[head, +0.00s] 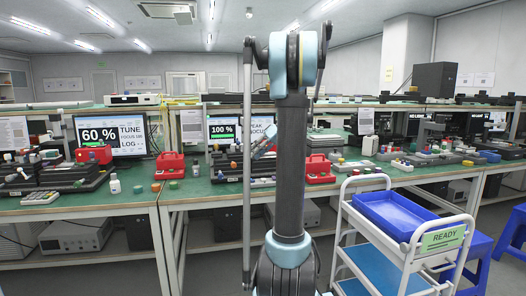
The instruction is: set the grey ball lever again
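Several small ball-topped levers and knobs stand on the black devices on the long green bench. One black device (75,175) is at the left and another (232,168) is behind my arm, near the middle. They are too small here to tell which ball is the grey one, or how its lever is set. My arm rises upright in the middle of the head view and hides part of the bench. A pale teal and grey piece (264,143) just left of it, over the middle device, may be my gripper. Its fingers cannot be made out.
A left screen (110,134) reads 60 % and TUNE; a middle screen (224,131) reads 100 %. Red boxes (170,165) stand along the bench (100,201). A white cart (405,245) with a blue tray (392,212) and READY sign stands at front right, near blue stools (512,235).

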